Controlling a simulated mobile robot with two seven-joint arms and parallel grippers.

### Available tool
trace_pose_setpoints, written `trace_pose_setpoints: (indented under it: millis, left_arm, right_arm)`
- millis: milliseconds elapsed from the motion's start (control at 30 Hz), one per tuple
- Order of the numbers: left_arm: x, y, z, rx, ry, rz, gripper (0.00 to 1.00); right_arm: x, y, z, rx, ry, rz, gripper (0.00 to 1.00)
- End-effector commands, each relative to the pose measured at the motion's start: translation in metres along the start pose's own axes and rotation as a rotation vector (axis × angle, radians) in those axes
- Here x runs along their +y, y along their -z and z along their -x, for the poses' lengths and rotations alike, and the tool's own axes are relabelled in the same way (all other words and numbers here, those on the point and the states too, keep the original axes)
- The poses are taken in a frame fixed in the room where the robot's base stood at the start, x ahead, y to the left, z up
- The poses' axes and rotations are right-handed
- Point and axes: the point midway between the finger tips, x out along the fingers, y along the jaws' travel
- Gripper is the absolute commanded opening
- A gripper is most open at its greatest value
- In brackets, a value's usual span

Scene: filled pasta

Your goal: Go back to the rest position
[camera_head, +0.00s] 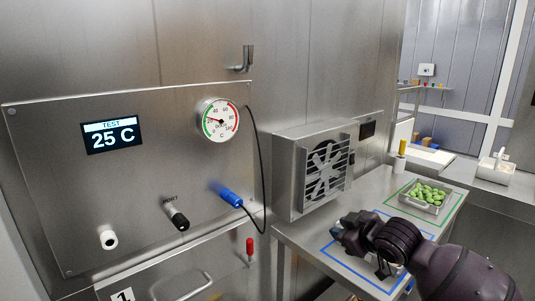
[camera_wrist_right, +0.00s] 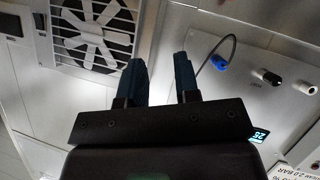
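My right gripper (camera_head: 338,230) is above the blue-outlined area of the metal table in the head view, with its arm coming in from the lower right. In the right wrist view the two dark blue fingers of the right gripper (camera_wrist_right: 160,64) stand apart with nothing between them. The wrist view is tilted and looks toward the fan unit and the wall panel. The gripper and forearm hide much of the blue-outlined area. My left gripper is in neither view.
A fan unit (camera_head: 326,172) stands left of the gripper, with a wall panel (camera_head: 60,185) beyond it. A blue plug (camera_head: 230,197) with a black cable sits in the panel. A tray (camera_head: 420,205) of green pieces stands on the table (camera_head: 378,190) at right.

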Motion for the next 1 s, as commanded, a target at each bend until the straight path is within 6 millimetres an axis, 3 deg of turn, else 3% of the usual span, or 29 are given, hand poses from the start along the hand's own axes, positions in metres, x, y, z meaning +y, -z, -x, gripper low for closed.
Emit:
trace_pose_setpoints:
  millis: [100,267,467,767,1000]
  left_arm:
    - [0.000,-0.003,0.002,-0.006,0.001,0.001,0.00]
    - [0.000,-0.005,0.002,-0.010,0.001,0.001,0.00]
    - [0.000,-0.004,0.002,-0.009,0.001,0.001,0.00]
    - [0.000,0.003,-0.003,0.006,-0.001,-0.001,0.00]
    - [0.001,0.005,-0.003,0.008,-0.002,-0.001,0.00]
  right_arm:
    - [-0.026,-0.022,0.004,0.095,-0.032,-0.038,0.30]
    - [-0.051,-0.054,0.016,0.177,-0.091,-0.089,0.30]
    - [-0.080,-0.107,0.040,0.206,-0.173,-0.163,0.30]
    - [-0.128,-0.206,0.092,0.104,-0.289,-0.298,0.30]
    - [-0.183,-0.292,0.147,-0.077,-0.342,-0.452,0.30]
